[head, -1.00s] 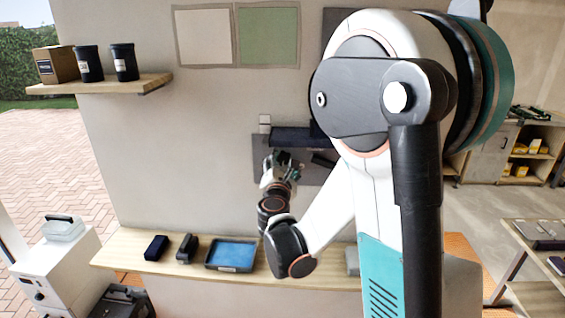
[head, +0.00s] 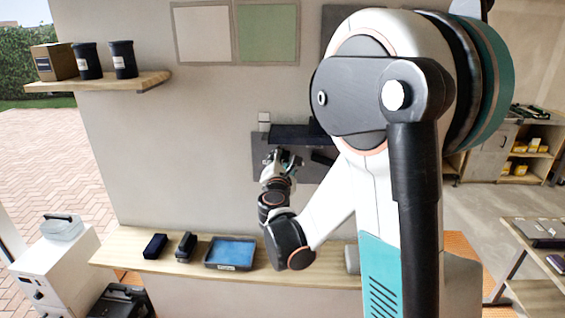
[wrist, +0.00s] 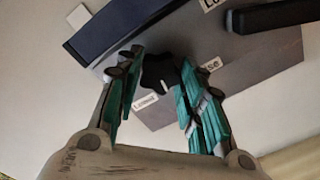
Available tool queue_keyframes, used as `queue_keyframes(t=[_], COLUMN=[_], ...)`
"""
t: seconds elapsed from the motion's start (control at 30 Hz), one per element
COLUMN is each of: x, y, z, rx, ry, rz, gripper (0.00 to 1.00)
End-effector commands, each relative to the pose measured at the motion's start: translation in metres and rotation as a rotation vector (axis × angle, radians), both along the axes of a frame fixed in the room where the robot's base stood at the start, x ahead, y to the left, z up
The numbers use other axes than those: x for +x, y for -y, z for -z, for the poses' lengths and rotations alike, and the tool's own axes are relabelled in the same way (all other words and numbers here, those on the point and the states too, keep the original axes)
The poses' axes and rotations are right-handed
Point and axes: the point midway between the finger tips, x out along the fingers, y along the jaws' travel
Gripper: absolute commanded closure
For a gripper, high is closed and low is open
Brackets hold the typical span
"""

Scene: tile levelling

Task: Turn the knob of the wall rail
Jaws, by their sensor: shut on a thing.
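The wall rail is a dark blue bar (wrist: 125,28) on a grey backing plate (wrist: 255,75) fixed to the wall. The black knob (wrist: 160,73), with a pale pointer mark, sits on the plate below the bar. My gripper (wrist: 161,61) has its teal-padded fingers on both sides of the knob and is shut on it. In the head view the bar (head: 290,133) shows above my gripper (head: 286,156), whose fingers hide the knob. A small label sits just below the knob, its text only partly readable.
A black handle (wrist: 280,15) sticks out to the right of the knob. Below, a wooden shelf (head: 130,245) holds a blue tray (head: 231,253) and small dark items. An upper shelf (head: 110,82) carries two black cups and a box.

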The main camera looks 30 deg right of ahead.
Motion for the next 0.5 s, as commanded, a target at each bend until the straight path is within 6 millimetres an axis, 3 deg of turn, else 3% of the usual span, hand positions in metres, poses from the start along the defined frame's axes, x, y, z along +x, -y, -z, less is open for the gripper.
queue_keyframes(t=[0.3, 0.5], x=[-0.0001, -0.0002], y=[0.0002, 0.0002], z=[0.002, 0.0006], rx=[0.231, 0.266], ry=[0.156, 0.18], rz=[0.0, 0.0], gripper=[0.88, 0.88])
